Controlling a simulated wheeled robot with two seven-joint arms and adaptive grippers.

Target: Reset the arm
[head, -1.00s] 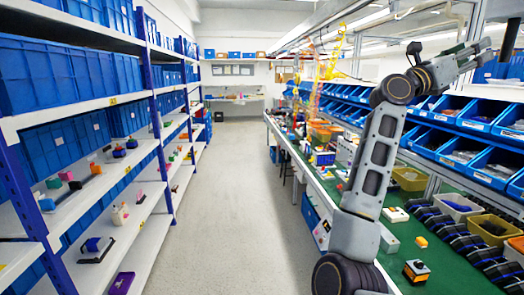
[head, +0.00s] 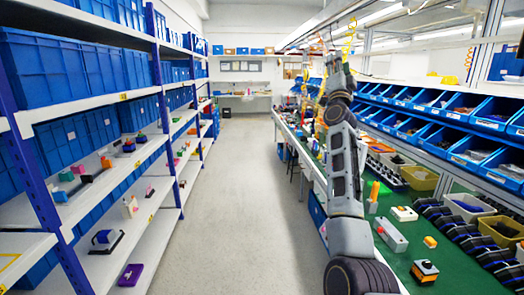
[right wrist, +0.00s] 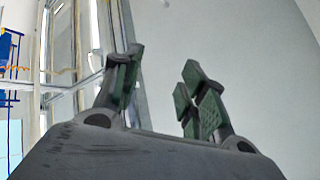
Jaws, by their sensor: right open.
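My right arm (head: 343,165) rises from the bottom of the head view, nearly upright, along the left edge of the green-topped workbench. My right gripper (head: 334,60) is small at its top, raised well above the bench. In the right wrist view the gripper (right wrist: 161,88) has its two green-padded fingers apart, with nothing between them. It points at a pale wall, clear of any object. A small orange-and-black box (head: 424,271) stands on the bench, apart from the gripper. My left gripper is not in view.
Blue-and-white shelves (head: 100,190) with bins line the left. The grey aisle floor (head: 240,190) is clear. The workbench (head: 400,268) holds a long grey box (head: 390,236), a small white box (head: 404,213) and yellow bins. Racks of blue bins (head: 470,150) stand behind it.

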